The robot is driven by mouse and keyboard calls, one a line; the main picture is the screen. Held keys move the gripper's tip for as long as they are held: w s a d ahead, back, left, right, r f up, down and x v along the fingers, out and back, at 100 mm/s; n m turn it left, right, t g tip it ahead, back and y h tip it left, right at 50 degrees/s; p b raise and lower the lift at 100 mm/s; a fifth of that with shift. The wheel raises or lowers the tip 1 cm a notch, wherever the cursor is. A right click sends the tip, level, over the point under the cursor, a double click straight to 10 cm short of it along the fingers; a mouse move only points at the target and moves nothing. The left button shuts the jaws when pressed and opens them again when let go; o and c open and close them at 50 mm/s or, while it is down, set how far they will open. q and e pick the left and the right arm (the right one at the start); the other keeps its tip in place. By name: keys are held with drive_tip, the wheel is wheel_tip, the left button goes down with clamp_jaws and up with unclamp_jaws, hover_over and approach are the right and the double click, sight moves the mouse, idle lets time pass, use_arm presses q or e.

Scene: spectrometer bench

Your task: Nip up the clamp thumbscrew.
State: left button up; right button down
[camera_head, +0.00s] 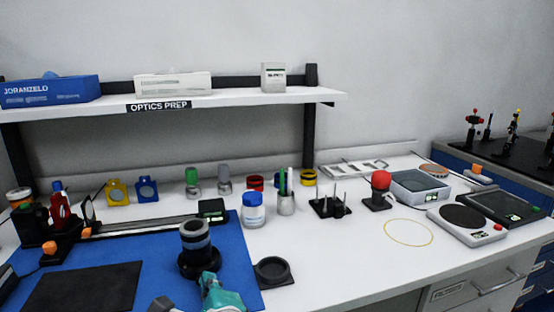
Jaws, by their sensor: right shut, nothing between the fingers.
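Two orange knobs show at the left: one (49,248) low on a black block and one (85,232) near the black rail (150,226). I cannot tell which is the clamp thumbscrew. A dark cylinder with grey bands (196,241) stands upright in a black ring base on the blue mat (232,268). My right gripper (210,281), teal, is at the bottom edge just in front of that base. It is shut and empty, well to the right of the orange knobs. I cannot tell whether it touches the base. My left gripper is not in view.
A black pad (82,288) lies on the mat. A black round dish (272,271) sits at its right edge. A white jar (253,211), a pen cup (286,204) and a black post stand (329,207) stand behind. The bench front right of the dish is clear.

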drive_tip(key=shift+s+a+f+b+v, duration=0.1)
drive_tip(key=shift+f+b+v, duration=0.1)
drive_tip(key=shift+v, duration=0.6)
drive_tip(key=shift+s+a+f+b+v, duration=0.1)
drive_tip(key=shift+b+v, duration=0.1)
drive_tip(key=shift+v, duration=0.6)
drive_tip(key=shift+a+f+b+v, duration=0.1)
drive_tip(key=shift+f+b+v, duration=0.1)
drive_tip(key=shift+v, duration=0.6)
